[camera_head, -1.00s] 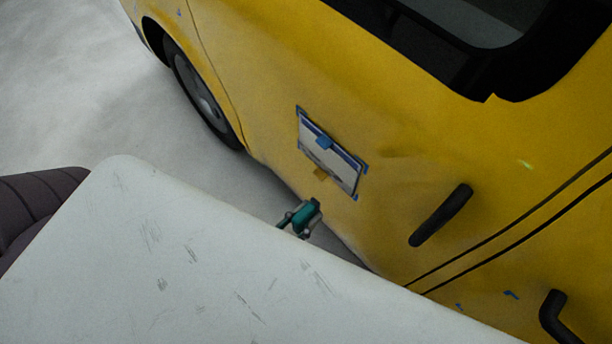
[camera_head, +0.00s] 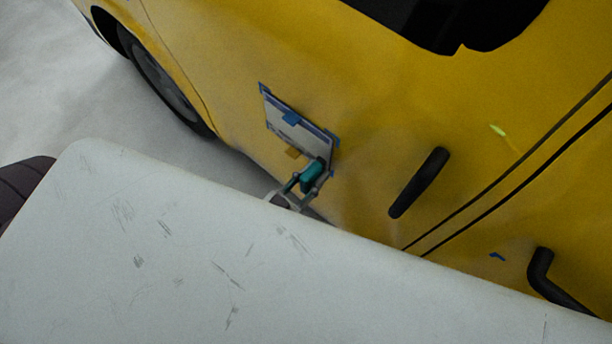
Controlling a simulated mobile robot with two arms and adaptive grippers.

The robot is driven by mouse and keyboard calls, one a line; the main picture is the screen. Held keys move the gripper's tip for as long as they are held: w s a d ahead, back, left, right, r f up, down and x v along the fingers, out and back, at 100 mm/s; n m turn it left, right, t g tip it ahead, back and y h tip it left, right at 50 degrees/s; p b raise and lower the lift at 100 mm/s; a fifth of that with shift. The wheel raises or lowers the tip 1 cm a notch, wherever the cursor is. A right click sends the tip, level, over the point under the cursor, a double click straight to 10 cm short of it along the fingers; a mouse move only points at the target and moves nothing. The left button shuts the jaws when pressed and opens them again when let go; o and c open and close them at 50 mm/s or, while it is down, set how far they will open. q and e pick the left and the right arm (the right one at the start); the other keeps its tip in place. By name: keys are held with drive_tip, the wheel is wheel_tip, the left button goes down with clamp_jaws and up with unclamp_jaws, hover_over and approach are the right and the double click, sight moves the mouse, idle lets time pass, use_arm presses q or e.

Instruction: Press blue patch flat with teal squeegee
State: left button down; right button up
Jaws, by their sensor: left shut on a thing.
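A pale rectangular panel (camera_head: 285,127) with blue corner pieces is on the yellow car door. My left gripper (camera_head: 313,178) is shut on the teal squeegee (camera_head: 312,174). The squeegee is at the panel's lower right corner, below and right of the blue patch; I cannot tell whether it touches the panel. The white surface in front hides most of the left arm. My right gripper is not in view.
A large scuffed white surface (camera_head: 190,250) fills the foreground. The yellow car (camera_head: 380,110) has black door handles (camera_head: 419,183) right of the panel. A wheel (camera_head: 165,85) is at the upper left. A yellow-green mark (camera_head: 497,130) is on the bodywork.

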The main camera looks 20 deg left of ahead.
sight(311, 148)
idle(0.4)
use_arm(q)
drive_tip(key=shift+x, duration=0.85)
drive_tip(key=shift+p, duration=0.3)
drive_tip(key=shift+w+a+p, duration=0.15)
drive_tip(key=shift+a, duration=0.35)
drive_tip(key=shift+w+a+p, duration=0.15)
drive_tip(key=shift+w+a, duration=0.05)
drive_tip(key=shift+a, duration=0.3)
drive_tip(key=shift+w+a, duration=0.2)
drive_tip(key=shift+a, duration=0.35)
drive_tip(key=shift+w+a, duration=0.2)
drive_tip(key=shift+a, duration=0.3)
drive_tip(key=shift+p, duration=0.3)
